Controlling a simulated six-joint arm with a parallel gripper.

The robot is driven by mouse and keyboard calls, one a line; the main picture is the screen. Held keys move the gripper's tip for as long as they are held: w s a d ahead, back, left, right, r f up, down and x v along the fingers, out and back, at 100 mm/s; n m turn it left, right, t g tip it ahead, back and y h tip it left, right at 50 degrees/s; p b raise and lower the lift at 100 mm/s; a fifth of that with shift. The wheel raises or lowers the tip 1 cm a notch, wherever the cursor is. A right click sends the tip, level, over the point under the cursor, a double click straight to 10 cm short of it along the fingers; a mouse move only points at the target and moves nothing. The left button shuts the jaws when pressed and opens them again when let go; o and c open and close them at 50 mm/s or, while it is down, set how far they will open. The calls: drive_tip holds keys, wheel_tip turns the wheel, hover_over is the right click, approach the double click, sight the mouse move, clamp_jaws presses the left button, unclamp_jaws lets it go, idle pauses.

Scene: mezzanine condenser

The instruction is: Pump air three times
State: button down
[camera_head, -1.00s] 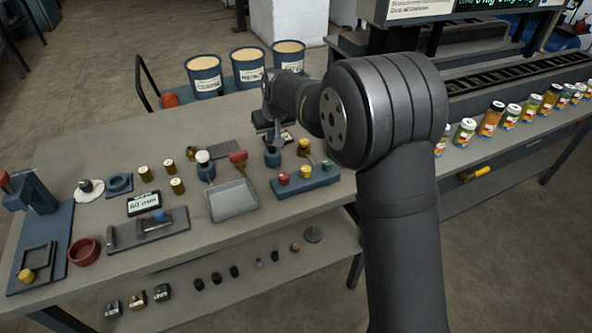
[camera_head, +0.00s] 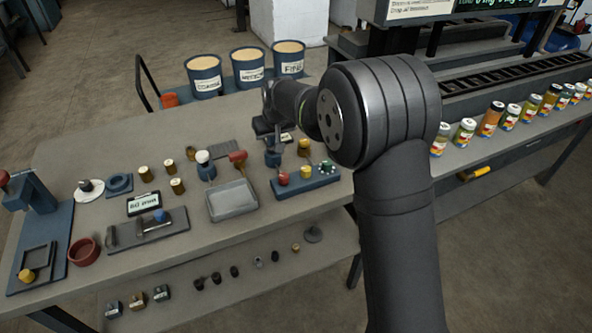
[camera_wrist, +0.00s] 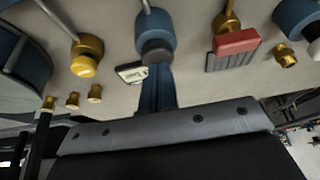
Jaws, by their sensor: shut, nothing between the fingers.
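In the head view my gripper (camera_head: 270,136) points down over a dark blue upright piece (camera_head: 273,158) on the bench, just behind the knob block. The gripper's fingers are mostly hidden and dark; it is shut with nothing held. I cannot tell whether it touches the piece. The wrist view shows a blue cylinder with a dark grey end (camera_wrist: 156,40) near the top middle, with a brass-yellow knob (camera_wrist: 87,55) to its left. No label shows which item is the air pump. A blue block (camera_head: 305,180) with red, yellow and green knobs stands in front.
A grey tray (camera_head: 232,200) and a white-topped blue item (camera_head: 205,163) stand left of the gripper. A red-handled tool (camera_head: 238,158) lies close by. Three labelled buckets (camera_head: 248,68) stand behind. Jars (camera_head: 490,118) line the right shelf. The bench's back left is clear.

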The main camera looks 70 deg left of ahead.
drive_tip(key=shift+r, duration=2.65)
drive_tip(key=shift+r, duration=0.1)
wheel_tip(320, 180, up, 4)
drive_tip(key=shift+f, duration=3.1)
drive_tip(key=shift+f, duration=0.25)
drive_tip(key=shift+f, duration=1.55)
drive_tip(key=shift+r, duration=2.8)
